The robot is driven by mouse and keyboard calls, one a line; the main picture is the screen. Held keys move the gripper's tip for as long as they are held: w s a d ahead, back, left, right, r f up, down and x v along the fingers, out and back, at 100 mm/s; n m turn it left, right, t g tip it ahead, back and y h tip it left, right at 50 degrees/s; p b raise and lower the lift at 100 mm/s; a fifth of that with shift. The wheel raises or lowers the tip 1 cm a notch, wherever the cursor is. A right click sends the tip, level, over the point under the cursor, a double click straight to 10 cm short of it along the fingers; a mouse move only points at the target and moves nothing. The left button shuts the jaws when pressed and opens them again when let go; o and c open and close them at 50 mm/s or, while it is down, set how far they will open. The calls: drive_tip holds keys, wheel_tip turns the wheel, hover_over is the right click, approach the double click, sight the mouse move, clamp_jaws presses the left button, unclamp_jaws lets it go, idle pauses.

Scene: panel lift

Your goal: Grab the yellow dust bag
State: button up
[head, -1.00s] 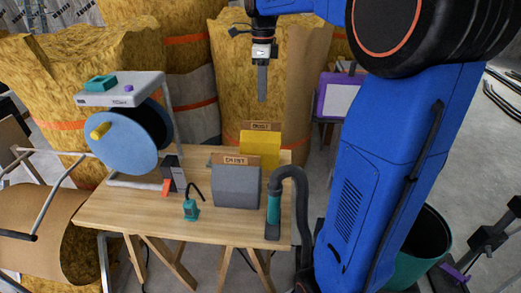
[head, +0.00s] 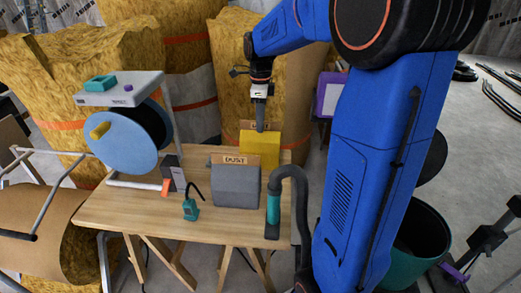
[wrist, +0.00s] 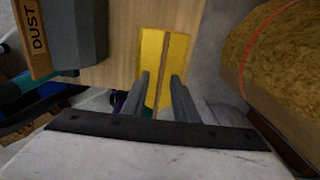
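The yellow dust bag (head: 262,148) stands upright at the back right of the wooden table (head: 130,207), behind a grey dust bag (head: 236,186). My gripper (head: 260,128) points down at the top of the yellow bag, and its tip overlaps the bag's brown top strip in the head view. In the wrist view the yellow bag (wrist: 165,55) lies ahead, with its strip running between my two fingers (wrist: 161,82). The fingers are apart, one on each side of the strip. I cannot tell whether they touch the bag.
The grey bag also shows in the wrist view (wrist: 78,30), left of the fingers. A black hose with a teal nozzle (head: 273,208) stands at the table's right edge. Tall yellow insulation rolls (head: 170,80) stand behind.

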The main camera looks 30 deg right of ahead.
drive_tip(key=shift+f, duration=0.35)
drive_tip(key=shift+c, duration=0.4)
clamp_jaws()
drive_tip(key=shift+r, duration=0.2)
